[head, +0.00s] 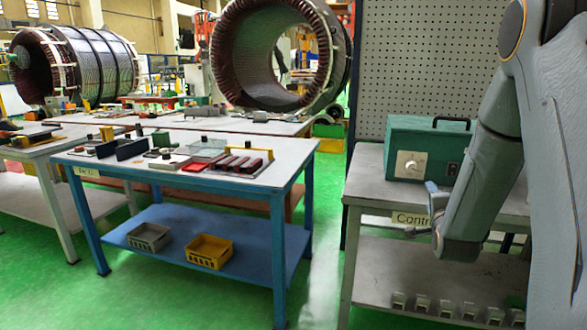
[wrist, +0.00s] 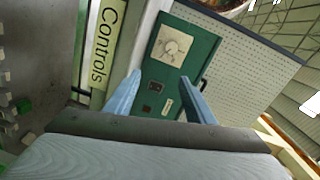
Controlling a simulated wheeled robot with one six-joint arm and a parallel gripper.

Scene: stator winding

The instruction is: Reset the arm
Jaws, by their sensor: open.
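My gripper (wrist: 160,96) is open and empty in the wrist view, with its two blue-grey fingers apart. In the head view my gripper (head: 422,211) is at the front edge of the right-hand bench, beside the "Controls" label. A green control box (head: 432,143) with a dial and a top handle stands on that bench. The control box (wrist: 166,60) also shows in the wrist view, beyond and partly between the fingers. The yellow "Controls" label (wrist: 108,42) is left of the fingers there. In the head view my arm hides part of the label (head: 410,218) and the right of the bench.
The grey bench (head: 365,186) has several small parts on its lower shelf. A pegboard (head: 430,60) rises behind it. A blue table (head: 285,181) with tools and blocks stands left, with a grey bin (head: 149,237) and a yellow bin (head: 208,252) below. Large stators stand behind.

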